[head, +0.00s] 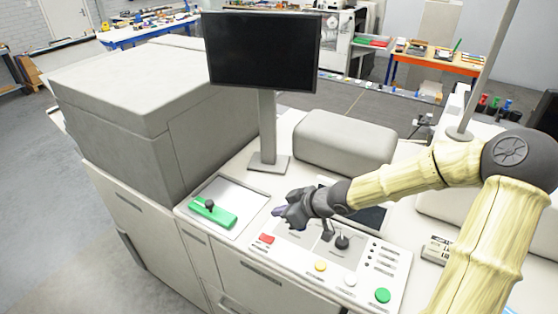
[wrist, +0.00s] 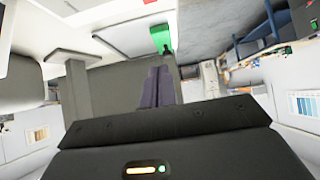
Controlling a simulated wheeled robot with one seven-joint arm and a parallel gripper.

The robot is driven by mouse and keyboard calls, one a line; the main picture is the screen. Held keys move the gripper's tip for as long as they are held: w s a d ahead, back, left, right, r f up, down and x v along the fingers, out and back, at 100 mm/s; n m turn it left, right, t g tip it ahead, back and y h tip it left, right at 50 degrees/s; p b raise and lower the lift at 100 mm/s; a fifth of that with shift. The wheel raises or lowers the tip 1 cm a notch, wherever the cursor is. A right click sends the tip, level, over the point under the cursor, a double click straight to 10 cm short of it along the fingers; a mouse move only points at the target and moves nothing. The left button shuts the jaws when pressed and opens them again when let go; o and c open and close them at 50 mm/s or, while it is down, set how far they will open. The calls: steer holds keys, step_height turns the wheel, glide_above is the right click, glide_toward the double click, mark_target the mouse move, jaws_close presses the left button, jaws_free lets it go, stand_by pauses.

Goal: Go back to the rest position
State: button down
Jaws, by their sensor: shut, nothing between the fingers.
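My gripper (head: 277,211) is over the machine's control panel (head: 292,279), above and near the red button (head: 267,239) in the head view. Its dark fingers (wrist: 157,86) lie together in the wrist view, with nothing between them. My arm reaches in from the right of the head view. I cannot tell the exact height of the gripper above the panel. A green block with a black knob (head: 213,212) sits in a shallow tray (head: 243,191) left of the gripper; the green part also shows in the wrist view (wrist: 160,37).
A black monitor (head: 263,50) stands on a post behind the tray. A grey padded box (head: 345,141) lies behind my gripper. Yellow (head: 320,266) and green (head: 382,295) buttons and a black joystick (head: 342,242) are on the panel. A thin pole (head: 487,70) rises at the right.

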steer(key=s+d+f+h, duration=0.1)
steer(key=f, duration=0.1)
steer(key=s+d+f+m+h+b, duration=0.1)
steer(key=f, duration=0.1)
steer(key=s+d+f+m+g+h+b, duration=0.1)
steer(key=f, duration=0.1)
steer(key=shift+s+d+f+h, duration=0.2)
steer(key=shift+d+f+h, duration=0.1)
steer(key=s+d+h, duration=0.1)
steer(key=s+d+f+m+h+b, duration=0.1)
steer(key=s+d+f+m+b, duration=0.1)
steer(key=d, duration=0.1)
steer(key=shift+g+h, duration=0.3)
steer(key=shift+h, duration=0.1)
steer(key=s+d+m, duration=0.1)
steer(key=s+d+m+h+b, duration=0.1)
steer(key=s+d, duration=0.1)
steer(key=s+d+m+h+b, duration=0.1)
steer(key=s+m, duration=0.1)
steer(key=shift+d+r+g, duration=0.3)
steer(key=shift+d+r, duration=0.05)
steer(key=shift+r, duration=0.05)
steer(key=s+m, duration=0.1)
steer(key=s+d+r+m+b, duration=0.1)
steer(key=s, duration=0.1)
steer(key=s+m+b, duration=0.1)
steer(key=s, duration=0.1)
steer(key=shift+d+r+m, duration=0.3)
steer(key=shift+m, duration=0.1)
